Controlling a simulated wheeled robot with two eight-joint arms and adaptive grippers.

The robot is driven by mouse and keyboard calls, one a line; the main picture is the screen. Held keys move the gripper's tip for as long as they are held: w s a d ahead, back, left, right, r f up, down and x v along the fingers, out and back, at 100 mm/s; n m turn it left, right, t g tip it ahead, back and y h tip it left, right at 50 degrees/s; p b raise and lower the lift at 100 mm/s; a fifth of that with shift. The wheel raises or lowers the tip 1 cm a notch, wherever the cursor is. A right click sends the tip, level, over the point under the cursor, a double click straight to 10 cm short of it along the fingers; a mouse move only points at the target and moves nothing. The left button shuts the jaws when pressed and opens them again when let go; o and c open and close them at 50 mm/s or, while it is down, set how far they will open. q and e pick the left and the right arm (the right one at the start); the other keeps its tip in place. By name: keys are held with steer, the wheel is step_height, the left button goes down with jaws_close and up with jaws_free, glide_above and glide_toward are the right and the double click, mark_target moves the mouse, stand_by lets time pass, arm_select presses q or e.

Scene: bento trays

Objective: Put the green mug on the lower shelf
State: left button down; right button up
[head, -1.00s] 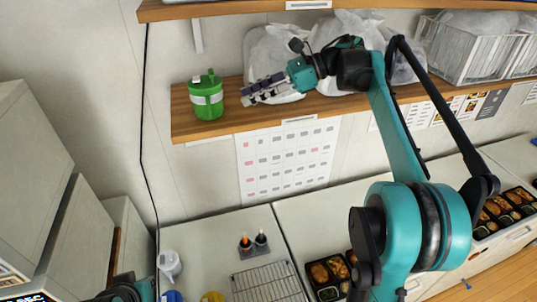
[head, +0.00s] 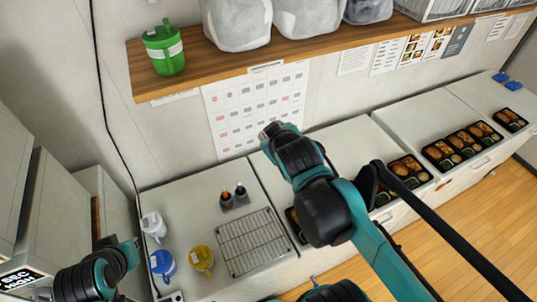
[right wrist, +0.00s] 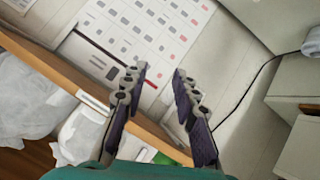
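The green mug (head: 172,61) with a pale band stands upright near the left end of the wooden lower shelf (head: 142,86) in the head view. My right gripper is apart from it, below the shelf and in front of the wall; its fingers are mostly hidden behind my arm in the head view. In the right wrist view my right gripper (right wrist: 157,78) is open with nothing between its fingertips. A small green patch shows low between the fingers there, mostly hidden. My left arm shows at the lower left of the head view, but its gripper fingers do not.
White bags (head: 236,24) stand on the shelf right of the green mug. On the counter below are a white mug (head: 153,226), a blue mug (head: 162,264), a yellow mug (head: 201,259), two dark bottles and a wire rack (head: 250,242). Bento trays (head: 462,145) lie to the right.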

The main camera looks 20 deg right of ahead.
steer(key=s+a+f+m+g+y, duration=0.2)
steer(key=s+a+f+m+g, duration=0.1)
steer(key=s+f, duration=0.6)
step_height(320, 180, down, 2)
steer(key=shift+s+a+g, duration=0.4)
steer(key=shift+a+g, duration=0.1)
steer(key=shift+a, duration=0.7)
